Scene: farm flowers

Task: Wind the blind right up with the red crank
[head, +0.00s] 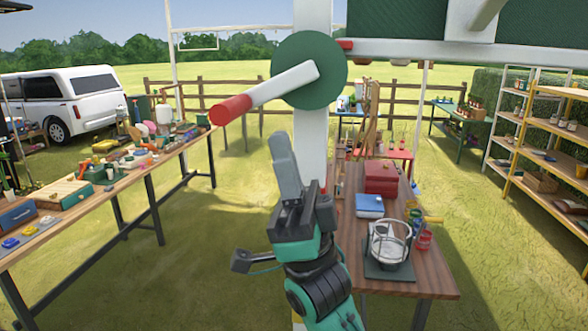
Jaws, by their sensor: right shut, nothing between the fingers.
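The crank shows at upper middle: a dark green disc (335,72) on a white post, a white arm (283,86) pointing left and slightly down, and a red handle (231,109) at its end. My right gripper (281,142) points up below the crank arm, shut and empty. In the picture it lies right of and below the red handle, apart from it. Dark green panels (412,18), which may be the blind, show at the top right above a white rail; their upper part is cut off. My left gripper is not in view.
A long bench (163,168) full of items runs along the left. The white post (312,140) stands beside the gripper. Grass lies between the tables.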

